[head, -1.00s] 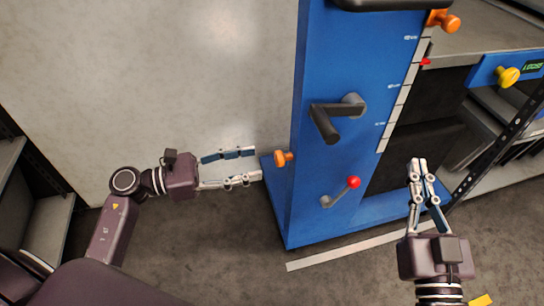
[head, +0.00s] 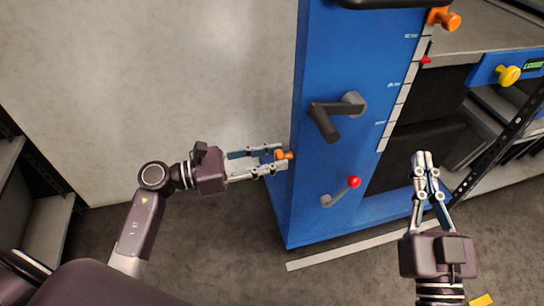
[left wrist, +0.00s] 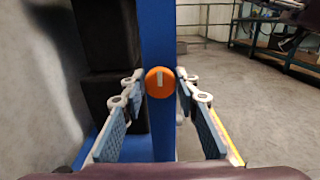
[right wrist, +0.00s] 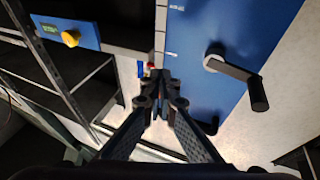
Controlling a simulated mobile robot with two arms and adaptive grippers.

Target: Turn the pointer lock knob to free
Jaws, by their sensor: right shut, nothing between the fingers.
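An orange knob (head: 286,155) sits on the left side face of the blue machine column (head: 335,60). In the left wrist view this orange knob (left wrist: 160,82) faces me, with a pale line mark standing upright on it. My left gripper (head: 277,160) is open, its fingers on either side of the knob; I see gaps between fingers and knob in the left wrist view. My right gripper (head: 422,160) is shut and empty, in front of the machine at the right. A second orange knob (head: 449,20) is at the scale's top. A red pointer (head: 426,60) is on the scale.
A dark crank handle (head: 325,120) and a small red-tipped lever (head: 353,183) stick out of the column's front. A yellow knob (head: 508,76) is on a blue panel at the right. The floor left of the column is clear.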

